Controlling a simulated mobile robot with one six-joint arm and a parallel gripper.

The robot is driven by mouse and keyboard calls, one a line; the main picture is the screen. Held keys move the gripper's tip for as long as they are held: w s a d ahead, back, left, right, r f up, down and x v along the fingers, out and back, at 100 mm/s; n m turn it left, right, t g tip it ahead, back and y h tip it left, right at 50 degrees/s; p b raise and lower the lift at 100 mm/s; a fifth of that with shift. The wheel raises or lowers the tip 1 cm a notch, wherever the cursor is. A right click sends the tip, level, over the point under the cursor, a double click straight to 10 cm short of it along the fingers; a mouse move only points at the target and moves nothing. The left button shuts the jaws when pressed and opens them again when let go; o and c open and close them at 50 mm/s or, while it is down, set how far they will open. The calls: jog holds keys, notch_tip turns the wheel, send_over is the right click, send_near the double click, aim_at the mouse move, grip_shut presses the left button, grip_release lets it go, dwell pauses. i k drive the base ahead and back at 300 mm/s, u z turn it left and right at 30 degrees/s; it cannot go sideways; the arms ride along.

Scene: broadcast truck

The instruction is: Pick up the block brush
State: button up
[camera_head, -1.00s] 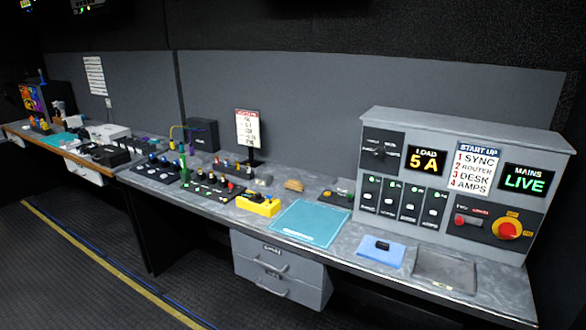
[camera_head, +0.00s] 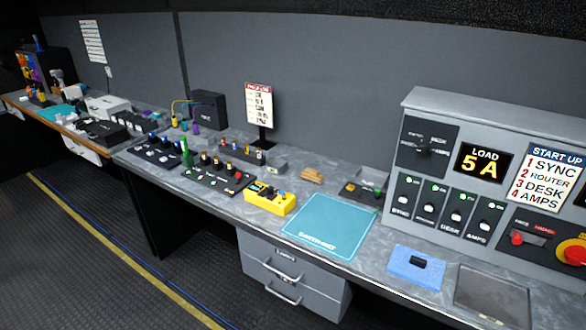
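A small tan wooden block-like piece (camera_head: 311,175), which looks like the block brush, lies on the grey worktop behind the teal mat (camera_head: 330,226). It is too small to make out any bristles. My gripper does not show in the camera view.
A yellow box (camera_head: 270,199) stands left of the mat, with control panels further left. A blue pad with a black piece (camera_head: 415,266) and a grey tray (camera_head: 491,296) lie at right, before the power cabinet (camera_head: 430,110). Drawers (camera_head: 285,274) hang below; floor in front is open.

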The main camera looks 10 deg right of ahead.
aim_at(313, 176)
jog(key=u, duration=0.35)
jog(key=i, duration=0.95)
jog(key=u, duration=0.45)
jog(key=i, duration=0.75)
jog(key=u, duration=0.25)
